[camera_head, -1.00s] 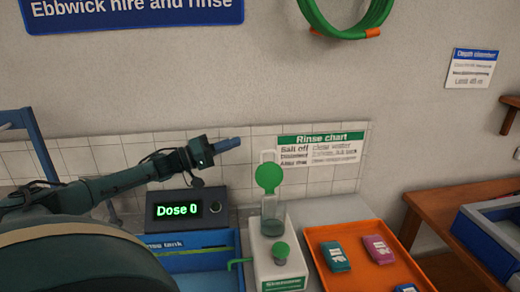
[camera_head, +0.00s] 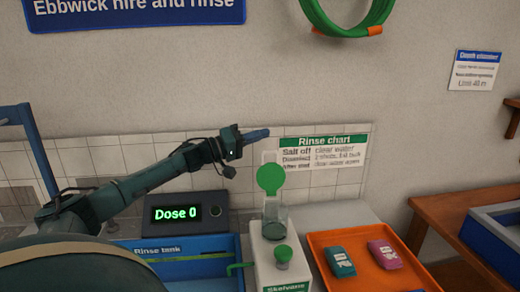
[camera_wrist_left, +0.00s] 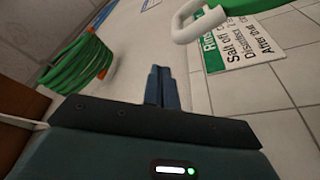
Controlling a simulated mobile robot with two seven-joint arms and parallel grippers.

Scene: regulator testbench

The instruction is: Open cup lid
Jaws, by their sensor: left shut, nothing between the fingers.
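In the left wrist view the shut fingers (camera_wrist_left: 162,88) point ahead, and a white loop-shaped part (camera_wrist_left: 200,22) with a green edge shows at upper right. My right gripper is not in view.
A Dose 0 display (camera_head: 187,213) and a blue rinse tank (camera_head: 225,277) lie left of the dispenser. An orange tray (camera_head: 365,276) with coloured packets is to its right. The Rinse chart (camera_head: 322,153) is on the tiled wall behind. A green hose (camera_head: 350,28) hangs high.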

